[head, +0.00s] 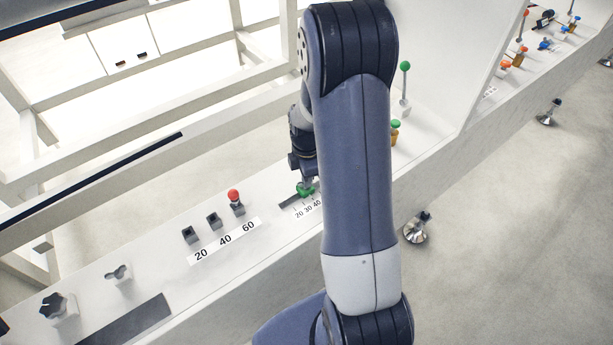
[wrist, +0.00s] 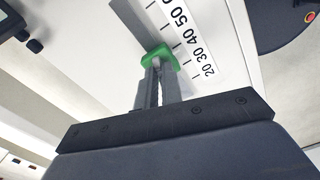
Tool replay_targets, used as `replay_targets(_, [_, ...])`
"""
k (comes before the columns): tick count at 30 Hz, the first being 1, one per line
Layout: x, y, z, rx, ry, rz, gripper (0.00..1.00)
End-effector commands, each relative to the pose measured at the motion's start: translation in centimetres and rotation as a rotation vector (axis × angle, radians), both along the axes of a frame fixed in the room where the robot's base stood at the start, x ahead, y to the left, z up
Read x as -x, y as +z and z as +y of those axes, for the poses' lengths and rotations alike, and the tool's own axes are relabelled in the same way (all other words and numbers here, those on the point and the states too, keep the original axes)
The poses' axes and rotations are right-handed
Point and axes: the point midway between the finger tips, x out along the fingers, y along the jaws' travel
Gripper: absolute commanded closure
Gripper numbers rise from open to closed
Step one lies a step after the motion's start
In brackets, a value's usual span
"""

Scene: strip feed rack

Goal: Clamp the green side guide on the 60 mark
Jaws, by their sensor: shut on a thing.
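The green side guide (head: 306,190) sits at a dark slot in the pale rail top, beside a printed scale, in the head view. In the wrist view the guide (wrist: 164,53) is a green block at the fingertips, near the low-numbered end of the scale (wrist: 190,40), around 30 to 40; the exact mark is hard to read. The 60 mark lies farther up the slot (wrist: 132,18), at the frame's top edge. My gripper (wrist: 160,76) is shut on the guide. In the head view my arm hides the scale's higher numbers.
A red-knobbed lever (head: 234,196) stands at the 60 of a separate 20-40-60 plate (head: 225,240). A green-ball lever (head: 404,68) and a green-topped knob (head: 395,128) stand right of my arm. A black knob (head: 53,305) is at lower left.

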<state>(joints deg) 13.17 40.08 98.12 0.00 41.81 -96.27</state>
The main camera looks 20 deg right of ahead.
Motion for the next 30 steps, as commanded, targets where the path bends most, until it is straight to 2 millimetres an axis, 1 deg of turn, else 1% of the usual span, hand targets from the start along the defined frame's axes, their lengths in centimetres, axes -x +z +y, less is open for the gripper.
replay_targets(1, [0.0, 0.0, 0.0, 0.0, 0.0, -0.001, 1.0])
replay_targets(2, [0.0, 0.0, 0.0, 0.0, 0.0, -0.001, 0.91])
replay_targets(9, [0.0, 0.0, 0.0, 0.0, -0.001, -0.001, 0.71])
replay_targets(15, [0.0, 0.0, 0.0, 0.0, -0.001, 0.0, 0.71])
replay_targets(18, [0.0, 0.4, 0.0, 0.0, -0.001, -0.001, 0.71])
replay_targets(20, [-0.1, 0.9, 0.0, 0.0, -0.001, -0.004, 0.71])
replay_targets(23, [-0.1, 2.5, 0.0, 0.002, -0.001, -0.006, 0.71])
replay_targets(30, [-0.1, 7.4, 0.0, 0.002, -0.001, -0.006, 0.71])
